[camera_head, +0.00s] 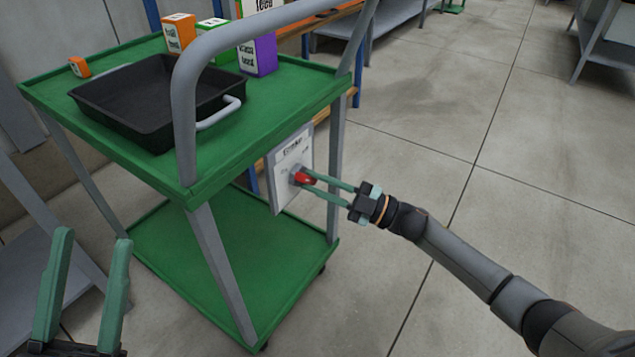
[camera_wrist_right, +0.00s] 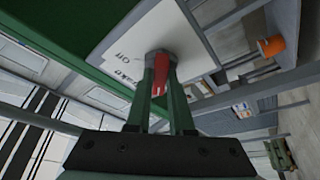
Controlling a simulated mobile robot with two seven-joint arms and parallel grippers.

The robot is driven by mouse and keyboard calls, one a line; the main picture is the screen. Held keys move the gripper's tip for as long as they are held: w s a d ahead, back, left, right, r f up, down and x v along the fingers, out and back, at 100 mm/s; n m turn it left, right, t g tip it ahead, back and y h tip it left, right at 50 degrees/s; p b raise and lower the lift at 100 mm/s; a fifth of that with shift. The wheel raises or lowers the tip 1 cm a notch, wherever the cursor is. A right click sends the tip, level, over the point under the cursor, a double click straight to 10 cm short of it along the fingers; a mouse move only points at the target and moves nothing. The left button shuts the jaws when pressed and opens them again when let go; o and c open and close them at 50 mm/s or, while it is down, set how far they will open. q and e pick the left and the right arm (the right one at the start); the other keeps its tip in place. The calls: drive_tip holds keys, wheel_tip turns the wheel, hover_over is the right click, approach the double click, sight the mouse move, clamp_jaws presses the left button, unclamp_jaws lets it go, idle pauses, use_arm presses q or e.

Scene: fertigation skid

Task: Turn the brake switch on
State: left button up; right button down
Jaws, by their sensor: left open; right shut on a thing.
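The brake switch is a red knob (camera_head: 303,177) on a pale panel (camera_head: 291,152) fixed to the side of a green cart. My right gripper (camera_head: 311,184) is shut on the red knob. In the right wrist view the red knob (camera_wrist_right: 161,68) shows between the two green fingers, in front of the white panel (camera_wrist_right: 122,48). Part of the panel's lettering is readable there as "OFF"; the fingers hide some of the knob. My left gripper (camera_head: 88,290) is open and empty at the lower left, apart from the cart.
The green cart (camera_head: 262,108) carries a black tray (camera_head: 150,100), an orange box (camera_head: 179,32) and a purple box (camera_head: 258,55) on top. A grey handle rail (camera_head: 185,110) rises at its near end.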

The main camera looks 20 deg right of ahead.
drive_tip(key=c, duration=0.8)
unclamp_jaws()
drive_tip(key=p+v, duration=0.2)
drive_tip(key=v, duration=1)
drive_tip(key=shift+s+d+f, duration=0.15)
drive_tip(key=shift+s+d, duration=0.05)
